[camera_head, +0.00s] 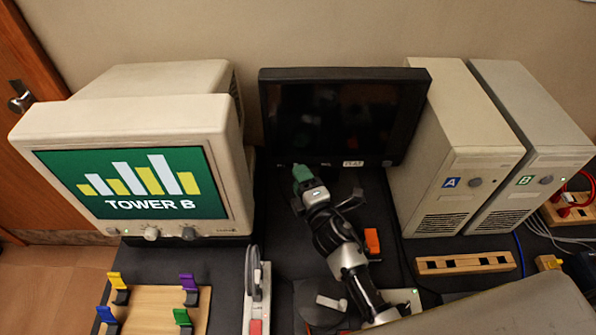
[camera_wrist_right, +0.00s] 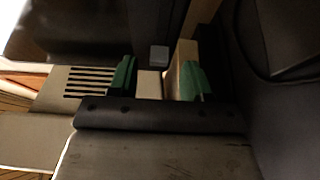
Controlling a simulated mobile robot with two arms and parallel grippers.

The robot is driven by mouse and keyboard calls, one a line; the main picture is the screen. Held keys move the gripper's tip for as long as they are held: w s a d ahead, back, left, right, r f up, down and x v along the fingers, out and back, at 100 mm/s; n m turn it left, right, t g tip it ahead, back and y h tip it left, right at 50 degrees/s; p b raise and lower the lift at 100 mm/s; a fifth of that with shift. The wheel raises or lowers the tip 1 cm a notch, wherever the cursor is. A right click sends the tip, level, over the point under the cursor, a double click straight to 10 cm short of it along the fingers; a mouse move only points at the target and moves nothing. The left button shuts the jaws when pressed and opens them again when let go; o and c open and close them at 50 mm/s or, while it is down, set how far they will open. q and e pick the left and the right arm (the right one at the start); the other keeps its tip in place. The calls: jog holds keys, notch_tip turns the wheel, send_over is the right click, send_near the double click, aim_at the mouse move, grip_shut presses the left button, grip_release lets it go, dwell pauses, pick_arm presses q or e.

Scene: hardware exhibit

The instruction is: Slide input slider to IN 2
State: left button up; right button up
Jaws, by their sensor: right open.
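The flat black monitor (camera_head: 345,110) stands upright at the back centre, with a small "FLAT" label on its lower bezel. My right gripper (camera_head: 304,178) is in front of that bezel, left of the label. Its green fingertips show apart in the right wrist view (camera_wrist_right: 157,80), so it is open. A small grey block (camera_wrist_right: 158,55) and a beige block (camera_wrist_right: 150,84) appear between the fingertips there. I cannot tell whether either is the input slider, or whether a fingertip touches them. No "IN 2" marking is readable. My left gripper is not in view.
A beige CRT monitor (camera_head: 140,155) showing "TOWER B" stands left. Towers A (camera_head: 455,150) and B (camera_head: 535,140) stand right. A wooden board (camera_head: 160,305) with coloured hooks, an orange block (camera_head: 372,242) and a slotted wooden rack (camera_head: 466,263) lie on the dark table.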

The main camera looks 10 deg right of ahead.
jog(key=shift+w+a, duration=0.2)
jog(key=shift+w, duration=0.75)
jog(key=shift+c, duration=0.2)
grip_shut()
